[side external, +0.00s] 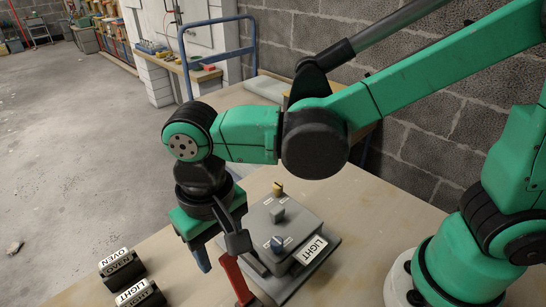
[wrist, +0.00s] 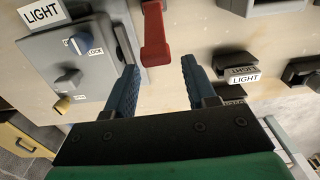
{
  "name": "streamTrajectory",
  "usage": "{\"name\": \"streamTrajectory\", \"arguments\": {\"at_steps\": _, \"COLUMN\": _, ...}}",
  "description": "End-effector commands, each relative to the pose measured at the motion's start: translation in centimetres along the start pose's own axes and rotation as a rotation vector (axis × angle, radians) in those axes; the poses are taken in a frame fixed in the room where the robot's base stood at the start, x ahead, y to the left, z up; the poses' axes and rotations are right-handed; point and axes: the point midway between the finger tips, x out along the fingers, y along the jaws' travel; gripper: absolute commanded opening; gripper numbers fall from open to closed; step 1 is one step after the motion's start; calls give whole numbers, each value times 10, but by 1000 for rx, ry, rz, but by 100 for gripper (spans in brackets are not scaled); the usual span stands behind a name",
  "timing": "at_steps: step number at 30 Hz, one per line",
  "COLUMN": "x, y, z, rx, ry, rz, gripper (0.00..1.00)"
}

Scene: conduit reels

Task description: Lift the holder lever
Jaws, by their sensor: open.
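A red lever (side external: 235,280) shows at the bottom of the side external view, in front of the grey switch box. It also shows in the wrist view (wrist: 155,40), at the top between my two blue fingers and nearer the left one. I cannot tell how far it lies below my fingertips. My gripper (wrist: 159,66) is open and empty, pointing down beside the box. In the side external view one blue finger (side external: 202,257) shows; the other is mostly hidden. The lever's mount is cut off or hidden, and no holder label is readable on it.
The grey switch box (side external: 279,224) has knobs, a yellow part and a LIGHT label (side external: 310,250); in the wrist view it is at left. Dark labelled blocks (side external: 122,268) stand at the bottom left, one reading LIGHT (wrist: 243,77). The bench (side external: 375,215) is clear towards my base.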

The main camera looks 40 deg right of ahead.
Motion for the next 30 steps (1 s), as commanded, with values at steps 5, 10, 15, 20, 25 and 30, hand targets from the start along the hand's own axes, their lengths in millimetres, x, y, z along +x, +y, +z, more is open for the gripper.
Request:
{"name": "streamTrajectory", "arguments": {"at_steps": 5, "x": 0, "y": 0, "z": 0, "rx": 0, "ry": 0, "rz": 0, "gripper": 50}}
{"name": "streamTrajectory", "arguments": {"at_steps": 10, "x": -2, "y": 0, "z": 0, "rx": 0, "ry": 0, "rz": 0, "gripper": 50}}
{"name": "streamTrajectory", "arguments": {"at_steps": 15, "x": -16, "y": 0, "z": 0, "rx": 0, "ry": 1, "rz": 0, "gripper": 50}}
{"name": "streamTrajectory", "arguments": {"at_steps": 20, "x": -30, "y": 0, "z": 0, "rx": 0, "ry": 1, "rz": 0, "gripper": 50}}
{"name": "streamTrajectory", "arguments": {"at_steps": 25, "x": -45, "y": 0, "z": 0, "rx": 0, "ry": 0, "rz": 0, "gripper": 50}}
{"name": "streamTrajectory", "arguments": {"at_steps": 30, "x": -60, "y": 0, "z": 0, "rx": 0, "ry": 0, "rz": 0, "gripper": 50}}
